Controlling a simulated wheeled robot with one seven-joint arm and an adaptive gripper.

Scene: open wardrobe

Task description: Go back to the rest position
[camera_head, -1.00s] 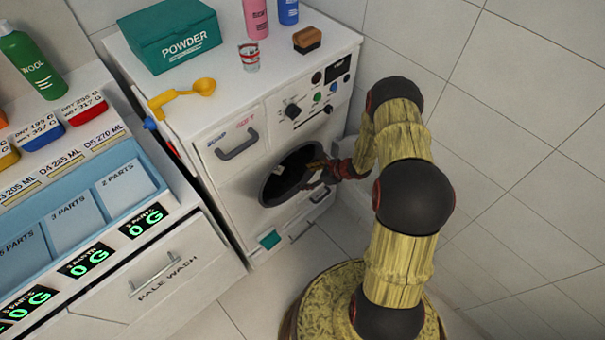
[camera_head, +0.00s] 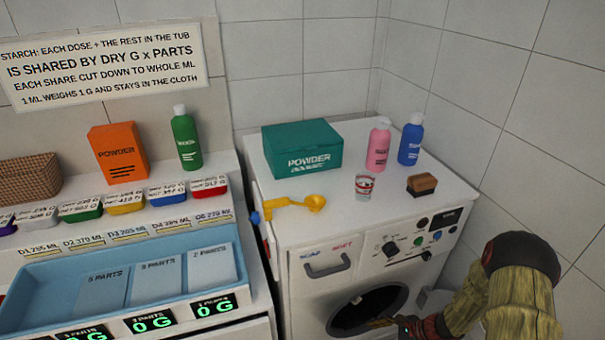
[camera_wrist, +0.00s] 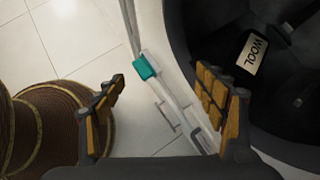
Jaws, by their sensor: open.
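My gripper (camera_wrist: 160,112) is open, its two padded fingers spread wide with nothing between them in the wrist view. It is at the round opening of the white washing machine (camera_head: 300,235); in the head view the gripper (camera_head: 398,326) shows small at the bottom edge, by the dark drum opening (camera_head: 362,308). In the wrist view the right finger is beside the dark drum (camera_wrist: 265,95). A pale tag reading WOOL (camera_wrist: 252,54) shows inside the drum. The rest of the drum's contents is too dark to tell.
On the machine top are a green powder box (camera_head: 302,147), a yellow scoop (camera_head: 300,203), a glass (camera_head: 365,187), a brush (camera_head: 422,185), and pink (camera_head: 378,146) and blue (camera_head: 411,140) bottles. A blue tray (camera_head: 50,285) is at left; tiled wall (camera_head: 560,130) at right.

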